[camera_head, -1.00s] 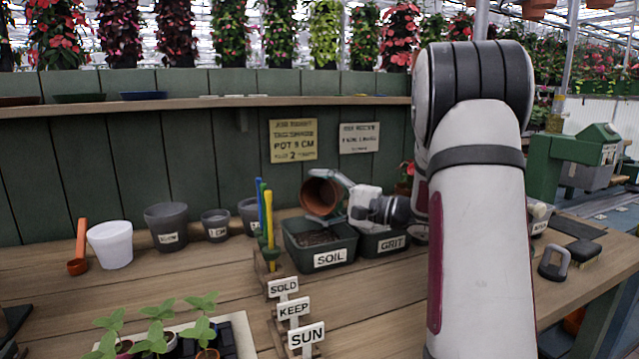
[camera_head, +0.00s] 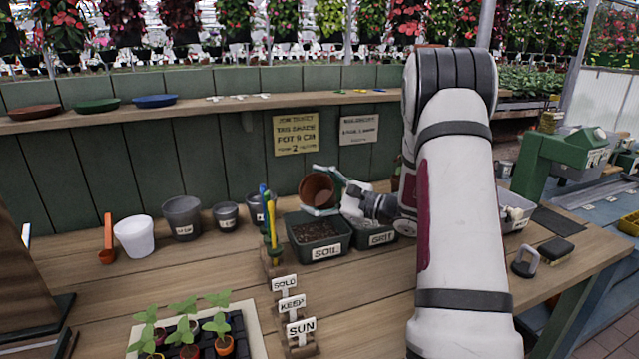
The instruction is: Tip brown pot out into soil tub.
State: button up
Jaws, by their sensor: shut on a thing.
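The brown pot (camera_head: 317,189) is tipped on its side, its open mouth facing left, a little above the back of the soil tub. My gripper (camera_head: 328,203) is shut on the pot, with its fingers at the pot's rim side. The soil tub (camera_head: 325,253) is a dark green box labelled SOIL, with dark soil (camera_head: 313,231) in it. I cannot tell whether anything is left inside the pot.
The grit tub (camera_head: 378,238) stands right of the soil tub, partly behind my arm. Grey pots (camera_head: 182,218), a white pot (camera_head: 134,236) and a seedling tray (camera_head: 250,335) are further left.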

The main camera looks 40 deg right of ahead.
jog(key=r+m+p, duration=0.1)
jog(key=p, duration=0.1)
jog(key=r+m+p, duration=0.1)
jog(key=m+p, duration=0.1)
jog(key=shift+s+a, duration=0.1)
jog(key=shift+s, duration=0.1)
jog(key=m, duration=0.2)
jog(key=m+p, duration=0.1)
jog(key=m, duration=0.1)
jog(key=m+p, duration=0.1)
jog(key=m, duration=0.1)
jog(key=shift+a+f+h, duration=0.2)
jog(key=shift+f+h, duration=0.1)
